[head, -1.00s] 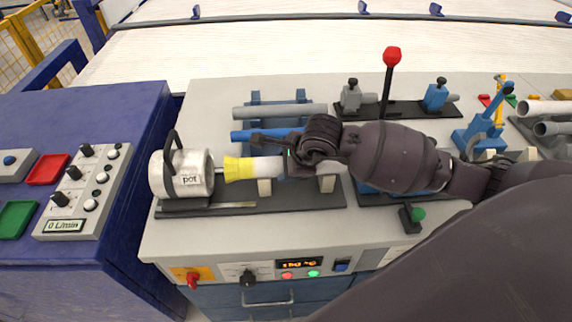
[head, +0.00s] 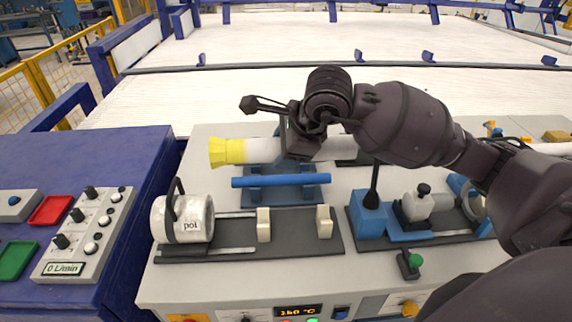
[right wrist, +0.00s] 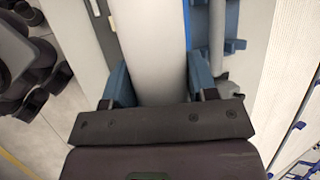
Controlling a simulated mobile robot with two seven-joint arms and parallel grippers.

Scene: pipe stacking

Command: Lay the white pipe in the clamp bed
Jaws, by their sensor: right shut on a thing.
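The white pipe (head: 262,151) has a yellow left end (head: 227,152) and lies level above the back of the bench. My right gripper (head: 297,138) is shut on it a little right of the yellow end. In the right wrist view the pipe (right wrist: 163,45) runs between the two blue fingers of the gripper (right wrist: 160,88). A clamp fixture, which looks like the clamp bed, has a blue block (head: 371,221) and a grey clamp (head: 426,204) on a dark plate at right. My arm hides part of it. My left gripper is not in view.
A blue pipe (head: 280,181) rests on a blue rack below the white pipe. The heating pot (head: 183,220) stands at left, and two cream supports (head: 263,226) stand empty on its dark plate. A green-knobbed lever (head: 411,262) is at the front.

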